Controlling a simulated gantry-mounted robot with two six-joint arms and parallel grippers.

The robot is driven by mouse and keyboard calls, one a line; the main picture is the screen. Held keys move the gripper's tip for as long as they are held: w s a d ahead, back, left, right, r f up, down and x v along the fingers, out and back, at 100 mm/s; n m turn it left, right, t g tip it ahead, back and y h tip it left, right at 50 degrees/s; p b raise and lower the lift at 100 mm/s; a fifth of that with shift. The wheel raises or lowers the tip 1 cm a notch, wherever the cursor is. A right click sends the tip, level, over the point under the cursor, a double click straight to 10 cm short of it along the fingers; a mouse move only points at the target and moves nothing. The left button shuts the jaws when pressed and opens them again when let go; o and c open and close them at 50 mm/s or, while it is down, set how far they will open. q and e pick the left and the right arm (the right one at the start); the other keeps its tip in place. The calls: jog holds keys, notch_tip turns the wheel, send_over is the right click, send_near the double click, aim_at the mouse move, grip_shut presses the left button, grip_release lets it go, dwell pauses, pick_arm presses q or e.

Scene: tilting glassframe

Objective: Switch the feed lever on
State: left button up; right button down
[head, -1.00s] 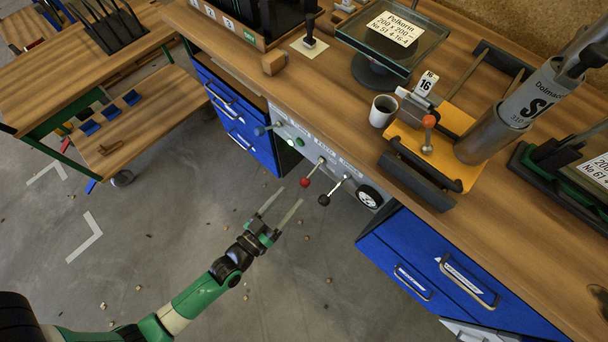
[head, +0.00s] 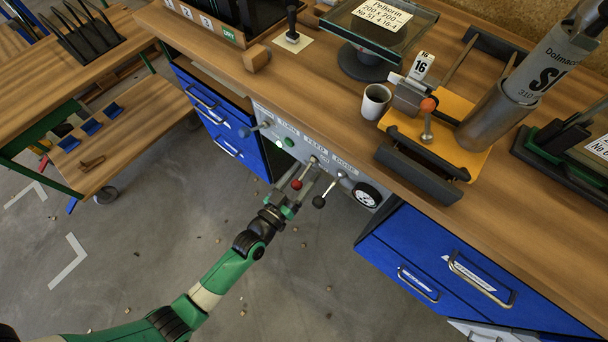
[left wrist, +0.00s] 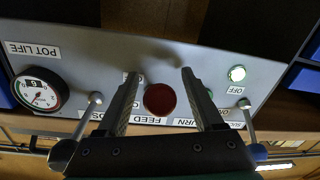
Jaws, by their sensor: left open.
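The feed lever has a red knob (head: 297,184) and sits on the grey control panel (head: 267,118) under the bench edge, by the FEED label. My left gripper (head: 306,174) is open, with its fingers reaching toward the panel around this knob. In the left wrist view the red knob (left wrist: 160,99) lies between the two spread fingers, with a gap on each side. The lever's shaft is hidden behind the knob there. I cannot tell the lever's exact tilt. My right gripper is not in view.
A black-knobbed lever (head: 319,201) stands close on the right, by the DOSE label. A round gauge (head: 367,196) and blue drawers (head: 440,270) lie further right. The floor below is open.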

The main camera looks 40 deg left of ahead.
pick_arm(q)
jog(key=shift+w, duration=0.15)
grip_shut()
dwell(1.4)
